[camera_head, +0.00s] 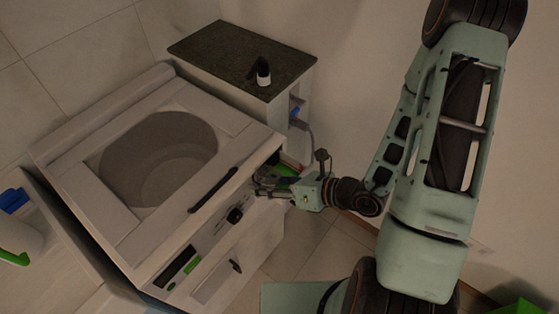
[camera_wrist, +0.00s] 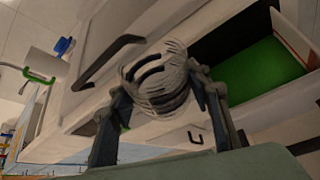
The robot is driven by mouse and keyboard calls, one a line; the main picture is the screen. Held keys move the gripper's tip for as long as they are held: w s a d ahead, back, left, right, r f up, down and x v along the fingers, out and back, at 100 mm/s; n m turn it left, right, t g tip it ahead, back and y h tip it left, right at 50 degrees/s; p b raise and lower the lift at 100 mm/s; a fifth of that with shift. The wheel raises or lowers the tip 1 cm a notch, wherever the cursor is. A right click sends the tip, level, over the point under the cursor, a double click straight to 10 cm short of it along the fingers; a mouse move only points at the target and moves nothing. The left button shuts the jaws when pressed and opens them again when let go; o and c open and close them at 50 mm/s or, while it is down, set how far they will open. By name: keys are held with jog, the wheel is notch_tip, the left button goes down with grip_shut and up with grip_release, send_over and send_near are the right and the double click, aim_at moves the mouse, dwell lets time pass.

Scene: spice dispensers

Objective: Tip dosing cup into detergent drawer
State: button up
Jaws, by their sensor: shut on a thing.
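My gripper (camera_wrist: 160,88) is shut on a grey, ribbed, round dosing cup (camera_wrist: 157,72), one finger on each side of it. The cup looks tilted; I cannot tell whether anything is in it. In the wrist view the open detergent drawer (camera_wrist: 272,104) is to the right of the cup, with a bright green inside. The cup looks apart from the drawer wall, but its height over the drawer is unclear. In the head view my gripper (camera_head: 277,183) is at the right front corner of the machine, where green of the drawer shows; the cup is hard to make out there.
A dark-topped cabinet (camera_head: 225,55) behind carries a small black bottle (camera_head: 263,76). A white container with a blue cap (camera_head: 12,200) stands at left.

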jog(key=shift+s+a+f+n+t+p, duration=0.2)
jog(key=shift+s+n+t+p, duration=0.2)
jog(key=shift+p, duration=0.5)
jog(key=shift+s+a+f+n+t+p, duration=0.25)
jog(key=shift+s+p, duration=0.2)
jog(key=shift+p, duration=0.45)
jog(key=shift+s+a+f+n+t+h+p, duration=0.2)
jog(key=shift+s+f+n+t+p, duration=0.15)
jog(key=shift+n, duration=0.2)
jog(key=shift+s+a+f+n+t+h+p, duration=0.1)
jog(key=shift+s+f+n+t+h+p, duration=0.1)
jog(key=shift+s+n+t, duration=0.25)
